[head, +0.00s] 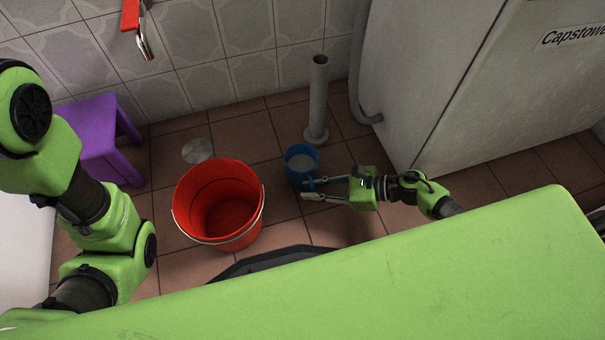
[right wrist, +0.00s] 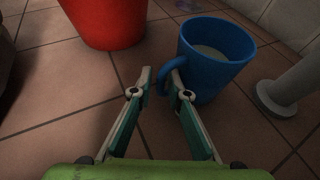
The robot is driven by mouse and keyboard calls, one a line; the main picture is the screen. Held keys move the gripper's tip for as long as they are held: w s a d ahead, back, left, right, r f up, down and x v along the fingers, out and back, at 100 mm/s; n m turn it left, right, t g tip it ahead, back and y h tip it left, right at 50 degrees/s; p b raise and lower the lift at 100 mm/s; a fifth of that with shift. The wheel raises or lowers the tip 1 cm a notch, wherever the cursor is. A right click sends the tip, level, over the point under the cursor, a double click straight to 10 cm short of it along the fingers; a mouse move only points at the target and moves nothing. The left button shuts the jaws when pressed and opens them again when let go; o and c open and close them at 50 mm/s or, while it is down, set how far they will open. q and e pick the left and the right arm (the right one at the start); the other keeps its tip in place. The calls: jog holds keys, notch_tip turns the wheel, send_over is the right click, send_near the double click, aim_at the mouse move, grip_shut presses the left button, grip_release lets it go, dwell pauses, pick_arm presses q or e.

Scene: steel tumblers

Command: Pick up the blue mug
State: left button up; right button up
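The blue mug (head: 301,163) stands upright on the tiled floor, right of the red bucket. In the right wrist view the mug (right wrist: 214,62) is just ahead, with its handle toward my gripper and something pale inside. My right gripper (head: 306,189) is at the mug's near side, its fingers apart. In the wrist view, the fingertips of the right gripper (right wrist: 162,80) stand on either side of the handle, with a gap showing. I cannot tell whether a finger touches it. My left arm shows at the left, but its gripper is out of view.
A red bucket (head: 190,224) stands left of the mug. A grey pipe (head: 319,100) rises behind the mug. A purple stool (head: 88,128) is at the left, a round drain (head: 197,150) on the floor, and a pale cabinet (head: 440,75) at the right.

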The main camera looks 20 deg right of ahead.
jog(key=shift+w+a, duration=0.1)
grip_shut()
jog(key=shift+r, duration=0.15)
